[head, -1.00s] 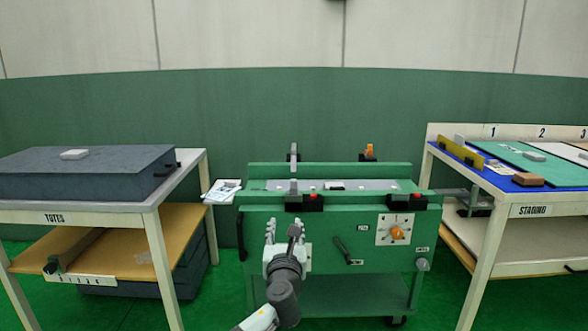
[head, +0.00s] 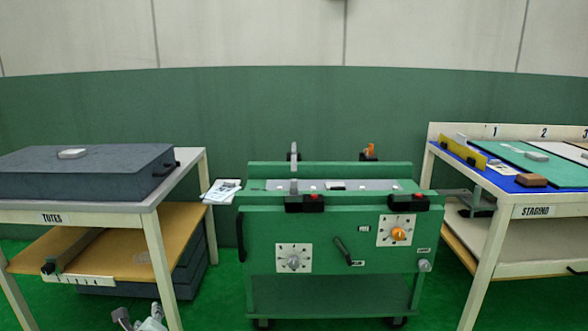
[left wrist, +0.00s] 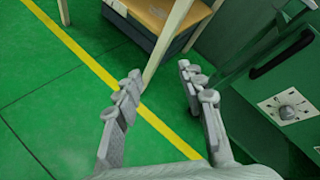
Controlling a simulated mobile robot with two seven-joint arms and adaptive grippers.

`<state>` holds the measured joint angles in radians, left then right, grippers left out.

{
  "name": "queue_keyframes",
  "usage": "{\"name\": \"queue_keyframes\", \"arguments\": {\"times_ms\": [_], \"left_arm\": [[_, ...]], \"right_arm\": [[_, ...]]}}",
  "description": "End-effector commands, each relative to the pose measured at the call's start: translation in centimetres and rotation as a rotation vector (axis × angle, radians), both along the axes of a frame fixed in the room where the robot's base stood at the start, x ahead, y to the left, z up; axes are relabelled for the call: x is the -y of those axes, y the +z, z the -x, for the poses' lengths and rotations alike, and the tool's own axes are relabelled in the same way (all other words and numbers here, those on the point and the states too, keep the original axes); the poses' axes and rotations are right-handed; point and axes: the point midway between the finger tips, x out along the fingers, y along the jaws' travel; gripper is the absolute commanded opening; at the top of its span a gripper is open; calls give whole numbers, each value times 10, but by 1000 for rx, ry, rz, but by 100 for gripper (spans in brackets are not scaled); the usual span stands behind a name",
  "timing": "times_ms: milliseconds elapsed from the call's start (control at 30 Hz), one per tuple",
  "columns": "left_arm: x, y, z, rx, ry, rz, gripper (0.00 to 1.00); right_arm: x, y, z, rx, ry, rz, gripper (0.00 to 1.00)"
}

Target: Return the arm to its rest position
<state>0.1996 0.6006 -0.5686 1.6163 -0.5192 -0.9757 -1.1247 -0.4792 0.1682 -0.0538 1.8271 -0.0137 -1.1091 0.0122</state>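My left gripper (head: 140,318) shows at the bottom edge of the head view, low in front of the left table. In the left wrist view my left gripper (left wrist: 165,92) has its two fingers wide apart with nothing between them. Beyond them lie the green floor and a yellow line. My right gripper is in neither view.
A green workbench (head: 300,225) with clamps and two dial plates stands in the middle. The left table (head: 180,195) bears a grey tote (head: 90,180). The staging table (head: 500,210) stands at the right. In the left wrist view, a table leg (left wrist: 168,45) stands beyond the fingers.

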Motion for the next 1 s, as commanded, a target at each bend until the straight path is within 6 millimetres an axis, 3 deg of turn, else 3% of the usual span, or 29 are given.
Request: {"name": "queue_keyframes", "arguments": {"times_ms": [33, 100, 200, 400, 633, 667, 700, 1000], "left_arm": [[-12, -27, 30, -15, 92, 136, 40], [-29, -59, 70, -13, 246, 339, 40], [-49, -93, 125, 3, 469, 577, 40], [-77, -131, 212, 64, 847, 880, 40], [-101, -152, 297, 169, 1225, 1089, 40], [-95, -156, 303, 173, 1259, 1118, 40], [-76, -164, 303, 159, 1272, 1153, 40], [35, -200, 320, 84, 1417, 1353, 40]], "right_arm": [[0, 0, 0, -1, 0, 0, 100], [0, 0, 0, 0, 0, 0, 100], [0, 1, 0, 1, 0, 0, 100], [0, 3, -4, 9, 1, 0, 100], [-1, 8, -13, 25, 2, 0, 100], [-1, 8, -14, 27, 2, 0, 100], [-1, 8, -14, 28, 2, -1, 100], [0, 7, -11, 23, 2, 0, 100]]}}
